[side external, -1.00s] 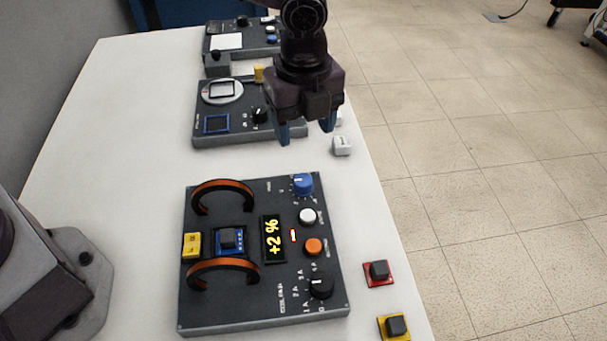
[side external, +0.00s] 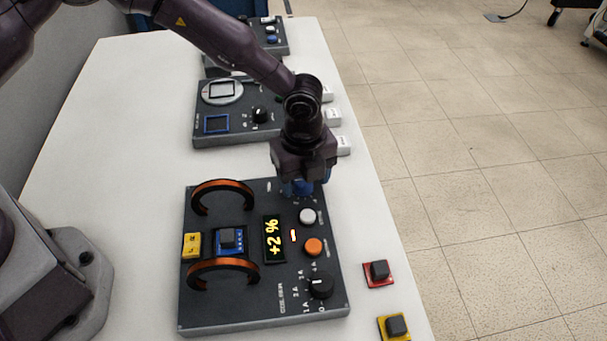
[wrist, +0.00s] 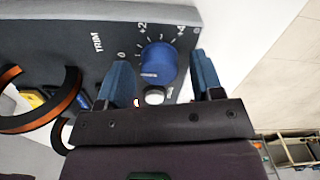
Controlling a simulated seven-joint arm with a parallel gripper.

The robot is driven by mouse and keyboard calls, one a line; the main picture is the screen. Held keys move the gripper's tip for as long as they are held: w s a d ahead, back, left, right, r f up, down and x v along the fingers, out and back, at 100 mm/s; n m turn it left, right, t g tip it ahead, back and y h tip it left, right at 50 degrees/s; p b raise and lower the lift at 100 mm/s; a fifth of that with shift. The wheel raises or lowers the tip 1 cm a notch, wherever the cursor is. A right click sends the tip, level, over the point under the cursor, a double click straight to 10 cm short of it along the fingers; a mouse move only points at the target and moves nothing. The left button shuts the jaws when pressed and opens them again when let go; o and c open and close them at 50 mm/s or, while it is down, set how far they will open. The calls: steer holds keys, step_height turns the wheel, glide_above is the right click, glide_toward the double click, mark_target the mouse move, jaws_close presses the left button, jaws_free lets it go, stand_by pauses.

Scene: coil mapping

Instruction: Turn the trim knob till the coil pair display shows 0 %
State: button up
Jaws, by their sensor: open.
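The blue trim knob (wrist: 157,63) sits on the dark coil panel (side external: 225,310), with a scale and the word TRIM beside it in the wrist view. My gripper (wrist: 163,75) is open, with one blue finger on each side of the knob and visible gaps between. Whether the fingertips are level with the knob is unclear. In the side view my gripper (side external: 299,188) is over the panel's far right corner and mostly hides the knob. The coil pair display (side external: 273,239) reads +2 %. Two copper coils (side external: 223,191) stand at the panel's left.
A white button (side external: 307,216), an orange button (side external: 314,246) and a black knob (side external: 320,285) are on the same panel. Red (side external: 379,273) and yellow (side external: 395,327) based blocks lie right of it. Another panel (side external: 230,135) stands behind, with white blocks beside it.

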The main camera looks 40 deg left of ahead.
steer(key=shift+c, duration=0.3)
steer(key=c, duration=0.9)
steer(key=shift+o, duration=0.2)
steer(key=shift+n, duration=0.3)
steer(key=n, duration=0.5)
steer(key=shift+d+n, duration=0.1)
steer(key=shift+n, duration=0.2)
steer(key=n, duration=0.5)
steer(key=shift+n, duration=0.4)
steer(key=o, duration=0.9)
